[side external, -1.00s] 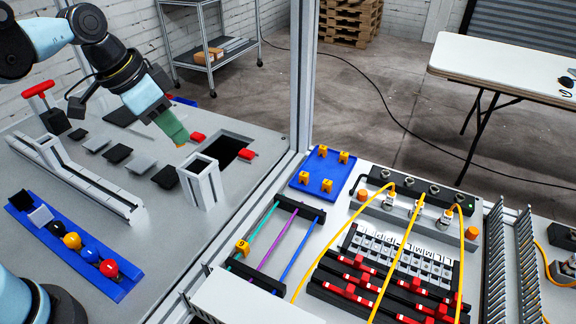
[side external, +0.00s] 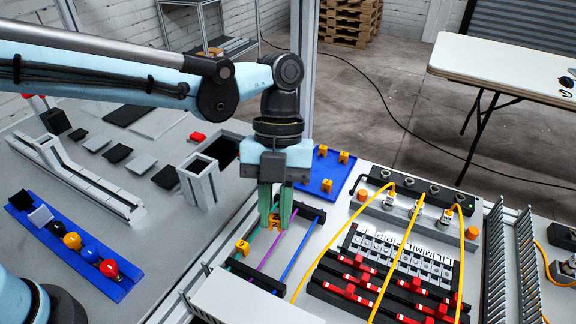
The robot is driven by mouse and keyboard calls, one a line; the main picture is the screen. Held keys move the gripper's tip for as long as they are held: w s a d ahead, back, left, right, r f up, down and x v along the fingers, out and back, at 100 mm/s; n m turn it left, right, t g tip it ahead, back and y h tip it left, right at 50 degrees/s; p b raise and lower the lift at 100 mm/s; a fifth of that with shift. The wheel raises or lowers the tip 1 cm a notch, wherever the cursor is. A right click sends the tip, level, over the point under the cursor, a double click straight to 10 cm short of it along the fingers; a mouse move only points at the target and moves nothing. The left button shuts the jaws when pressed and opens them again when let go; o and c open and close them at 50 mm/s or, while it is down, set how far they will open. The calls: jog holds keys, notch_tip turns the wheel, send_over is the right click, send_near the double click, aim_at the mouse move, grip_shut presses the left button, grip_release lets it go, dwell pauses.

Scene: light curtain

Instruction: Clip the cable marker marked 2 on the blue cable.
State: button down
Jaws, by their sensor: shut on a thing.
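My gripper (side external: 275,218) points down over the cable rack, shut on a yellow-orange cable marker (side external: 274,224). The number on this marker is too small to read. The rack holds a teal cable, a purple cable (side external: 268,258) and the blue cable (side external: 297,254), strung side by side between black end bars. In the picture the held marker is left of the blue cable, near the upper ends of the teal and purple cables. I cannot tell its height or whether it touches a cable. Another yellow marker (side external: 242,247) sits on the teal cable.
A blue tray (side external: 337,173) with more yellow markers stands behind the rack, partly hidden by my gripper. Yellow cables (side external: 399,240) arch over red and black terminal blocks on the right. A white box (side external: 245,300) is in front. A frame post (side external: 303,60) rises behind my arm.

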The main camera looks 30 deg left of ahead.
aim_at(284, 274)
jog(key=shift+s+d+f+m+y, duration=0.3)
jog(key=shift+d+f+m, duration=0.3)
jog(key=shift+f, duration=0.6)
jog(key=shift+s+d+f+m+y, duration=0.3)
jog(key=shift+f+m, duration=0.5)
jog(key=shift+f, duration=0.35)
jog(key=shift+s+d+f+m+y, duration=0.25)
jog(key=shift+d+f+m, duration=0.4)
jog(key=shift+f, duration=0.55)
jog(key=shift+a+f, duration=0.1)
jog(key=shift+f, duration=0.9)
dwell(0.8)
jog(key=c, duration=1)
grip_release()
jog(key=shift+o, duration=0.2)
notch_tip(284, 274, up, 8)
jog(key=shift+f, duration=0.2)
